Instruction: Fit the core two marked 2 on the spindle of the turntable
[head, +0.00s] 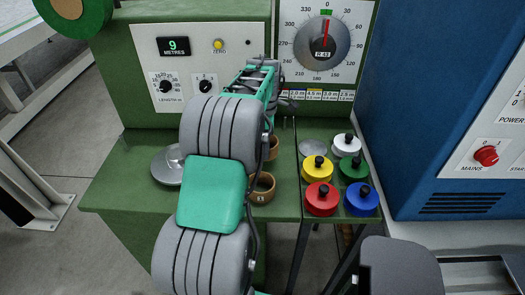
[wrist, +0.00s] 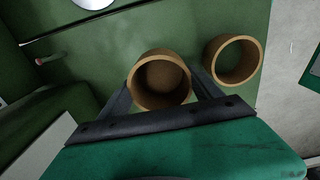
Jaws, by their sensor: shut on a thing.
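My gripper (wrist: 163,95) is shut on a brown ring-shaped core (wrist: 160,80), with one finger on each side of it. No mark on this core can be read, and I cannot tell whether it is clear of the bench. In the head view this core (head: 273,148) shows partly behind my arm, which hides the gripper. A second brown core (head: 262,190), marked 3, stands nearer the front; it also shows in the wrist view (wrist: 233,60), right of the held one. The grey turntable (head: 165,168) is at the left of the bench, partly covered by my arm; its spindle is not distinguishable.
Yellow (head: 317,169), red (head: 321,199), blue (head: 361,200), green (head: 353,170) and white (head: 346,145) knobbed pots stand to the right. A grey disc (head: 313,148) lies beside them. A control panel (head: 201,68) rises behind. A blue cabinet (head: 440,110) bounds the right.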

